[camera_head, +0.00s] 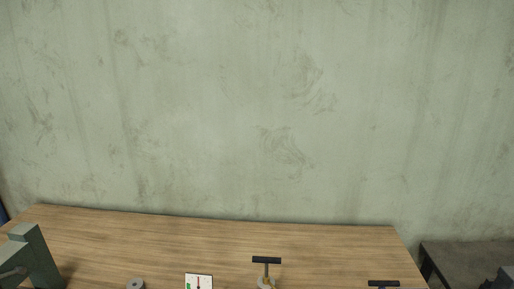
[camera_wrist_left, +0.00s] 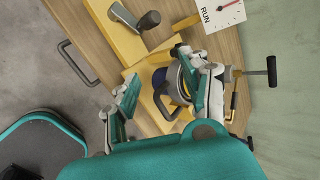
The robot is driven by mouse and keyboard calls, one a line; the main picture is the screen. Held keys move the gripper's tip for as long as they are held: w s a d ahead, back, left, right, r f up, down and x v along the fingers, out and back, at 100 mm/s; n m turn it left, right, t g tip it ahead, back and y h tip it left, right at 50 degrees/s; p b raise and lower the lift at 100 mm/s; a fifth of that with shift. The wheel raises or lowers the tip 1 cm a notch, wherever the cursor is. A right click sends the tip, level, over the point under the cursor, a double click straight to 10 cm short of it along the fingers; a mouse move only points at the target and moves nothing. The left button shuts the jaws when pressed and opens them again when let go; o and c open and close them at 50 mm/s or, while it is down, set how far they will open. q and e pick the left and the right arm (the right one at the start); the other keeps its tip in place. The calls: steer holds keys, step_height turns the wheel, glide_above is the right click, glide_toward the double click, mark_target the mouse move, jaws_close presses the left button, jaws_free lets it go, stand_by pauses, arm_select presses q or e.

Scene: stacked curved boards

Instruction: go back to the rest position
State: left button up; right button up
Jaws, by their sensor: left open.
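My left gripper (camera_wrist_left: 158,80) shows in the left wrist view with its two teal and grey fingers spread apart and nothing seen held between them. Behind the fingers is a yellow fixture (camera_wrist_left: 130,82) on the wooden table. A round part with a dark loop handle (camera_wrist_left: 161,97) shows between and behind the fingers, partly hidden by the right-hand finger. The left gripper is not seen in the head view. My right gripper is not seen in either view.
The wooden table (camera_head: 190,233) stands against a green wall. On it are a white dial panel (camera_head: 199,281), a grey round knob (camera_head: 136,284), black T-handles (camera_head: 267,260) and a grey-green block (camera_head: 37,257). A dark side table (camera_head: 465,255) is at right. The table's back middle is clear.

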arm_select(q)
steer(key=s+a+f+n+g, duration=0.2)
steer(key=s+n+g, duration=0.4)
steer(key=s+n, duration=1.25)
step_height(320, 180, down, 34)
steer(key=g+b, duration=0.1)
steer(key=b, duration=0.8)
steer(key=s+a+f+b, duration=0.1)
steer(key=s+f+b, duration=0.1)
steer(key=s+f, duration=0.6)
steer(key=s+a+f+g+b, duration=0.1)
steer(key=s+a+f+b, duration=0.1)
steer(key=s+f, duration=0.7)
step_height(320, 180, down, 4)
steer(key=shift+f+g+b, duration=0.1)
steer(key=shift+g+b, duration=0.2)
steer(key=shift+b, duration=0.5)
steer(key=shift+a, duration=0.1)
